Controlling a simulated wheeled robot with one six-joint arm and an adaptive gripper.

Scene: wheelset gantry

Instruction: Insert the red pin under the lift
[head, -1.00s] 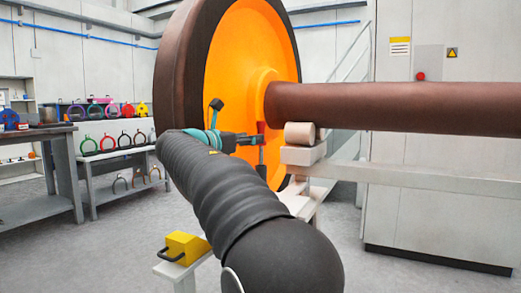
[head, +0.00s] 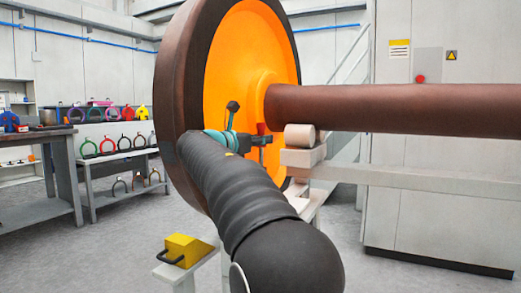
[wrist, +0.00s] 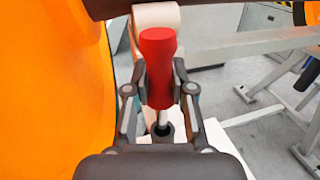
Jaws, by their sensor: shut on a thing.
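My gripper (wrist: 157,97) is shut on the red pin (wrist: 157,68), with a finger on each side of its red handle. In the wrist view the pin's pale metal shank runs down to a dark round collar (wrist: 165,131); I cannot tell whether its tip is inside. In the head view my gripper (head: 261,141) is beside the lift (head: 303,155), a beige block with a roller under the brown axle (head: 390,107). A little of the pin's red (head: 261,128) shows above the fingers.
The large orange-faced wheel (head: 243,60) stands close to the left of my gripper. A pale rail (head: 420,180) runs right from the lift. A yellow block with a handle (head: 187,248) sits on a low stand. Shelves with coloured shackles stand far left.

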